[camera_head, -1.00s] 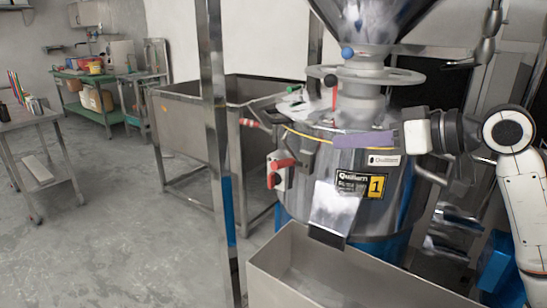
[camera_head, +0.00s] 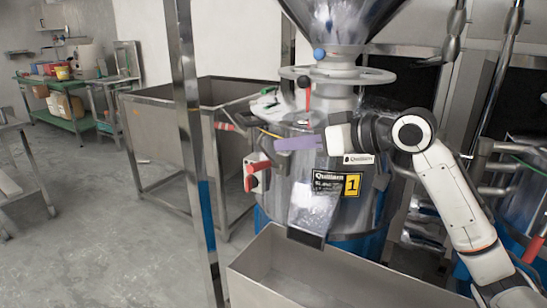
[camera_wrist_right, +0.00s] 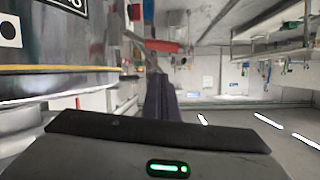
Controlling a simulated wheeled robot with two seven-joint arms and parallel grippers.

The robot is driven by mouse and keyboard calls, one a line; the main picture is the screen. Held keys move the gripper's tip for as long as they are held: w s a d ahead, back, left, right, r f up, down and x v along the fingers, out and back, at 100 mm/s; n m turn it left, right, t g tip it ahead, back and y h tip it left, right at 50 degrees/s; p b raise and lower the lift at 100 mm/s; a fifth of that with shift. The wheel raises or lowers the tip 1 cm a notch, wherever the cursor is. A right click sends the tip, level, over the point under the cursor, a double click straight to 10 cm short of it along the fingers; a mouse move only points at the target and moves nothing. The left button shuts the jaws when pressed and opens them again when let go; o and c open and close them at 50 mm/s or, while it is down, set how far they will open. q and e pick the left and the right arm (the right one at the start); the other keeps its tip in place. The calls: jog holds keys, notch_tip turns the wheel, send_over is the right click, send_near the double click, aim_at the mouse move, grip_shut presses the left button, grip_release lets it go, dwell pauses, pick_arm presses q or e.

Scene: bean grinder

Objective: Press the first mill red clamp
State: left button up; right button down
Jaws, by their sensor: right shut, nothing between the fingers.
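The first mill (camera_head: 353,208) is a shiny steel drum with a blue base and a yellow "1" label, under a steel hopper. Its red clamp (camera_head: 256,174) sits on the drum's front left side, on a pale bracket. A red part (camera_wrist_right: 165,46) shows in the wrist view ahead of the fingers; I cannot tell if it is the same clamp. My right gripper (camera_head: 280,143) has purple-looking fingers in the head view, pointing left across the drum's front, above and right of the clamp, apart from it. In the wrist view the dark fingers (camera_wrist_right: 160,96) are together and empty. My left gripper is out of view.
Another red-tipped handle (camera_head: 224,126) sticks out left of the drum, and a red lever (camera_head: 308,82) stands on top. A steel post (camera_head: 188,150) rises left of the mill. A steel trough (camera_head: 285,265) stands in front below the chute. A second mill is at far right.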

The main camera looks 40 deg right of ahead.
aim_at(265, 167)
jog(key=shift+w+a+f, duration=0.25)
jog(key=shift+w+f, duration=0.3)
jog(key=shift+f, duration=0.15)
jog(key=shift+w+a+f, duration=0.3)
jog(key=shift+w+f, duration=0.3)
jog(key=shift+f, duration=0.1)
jog(key=shift+w+a+f, duration=0.25)
jog(key=shift+w+f, duration=0.3)
jog(key=shift+f, duration=0.15)
